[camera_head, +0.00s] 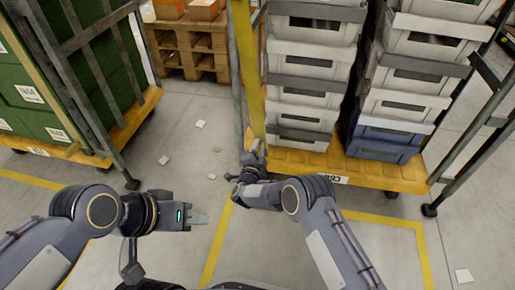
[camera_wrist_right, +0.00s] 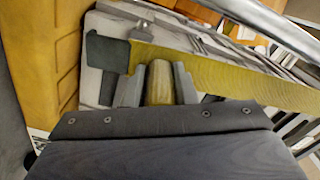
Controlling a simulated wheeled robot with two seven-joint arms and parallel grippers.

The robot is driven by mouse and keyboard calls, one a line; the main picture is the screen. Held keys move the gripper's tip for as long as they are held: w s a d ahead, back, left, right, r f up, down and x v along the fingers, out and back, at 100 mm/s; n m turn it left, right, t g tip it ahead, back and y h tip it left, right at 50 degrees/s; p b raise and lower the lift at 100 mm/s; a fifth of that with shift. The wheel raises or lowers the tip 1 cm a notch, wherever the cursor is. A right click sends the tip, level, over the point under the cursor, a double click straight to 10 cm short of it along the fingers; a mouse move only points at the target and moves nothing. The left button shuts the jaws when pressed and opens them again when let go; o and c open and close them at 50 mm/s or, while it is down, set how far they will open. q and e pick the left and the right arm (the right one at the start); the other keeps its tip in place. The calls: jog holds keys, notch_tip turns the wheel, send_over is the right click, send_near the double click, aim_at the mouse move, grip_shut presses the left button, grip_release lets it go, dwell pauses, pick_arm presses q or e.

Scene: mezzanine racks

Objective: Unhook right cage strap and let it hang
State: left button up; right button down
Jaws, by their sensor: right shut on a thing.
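The yellow strap (camera_head: 246,70) runs down the left side of the right cage, which is stacked with grey crates. My right gripper (camera_head: 254,157) is at its lower end, low by the cage's yellow base (camera_head: 290,158). In the right wrist view, my right gripper (camera_wrist_right: 158,85) is shut on a yellow piece at the strap, and the strap (camera_wrist_right: 230,72) stretches off to the right. A dark grey flat piece (camera_wrist_right: 106,52) is at the strap's end; whether it is hooked is unclear. My left gripper (camera_head: 198,217) is empty over the floor, its finger gap hidden.
A green-loaded cage (camera_head: 60,110) stands at the left. A wooden pallet (camera_head: 190,50) with boxes is behind. Paper scraps (camera_head: 163,160) lie on the floor between the cages. Yellow floor lines (camera_head: 216,245) run in front.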

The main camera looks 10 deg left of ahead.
jog(key=c, duration=1.2)
grip_release()
jog(key=shift+s, duration=0.3)
jog(key=s+p, duration=0.3)
jog(key=s, duration=0.4)
jog(key=shift+s+d, duration=0.1)
jog(key=shift+d, duration=0.05)
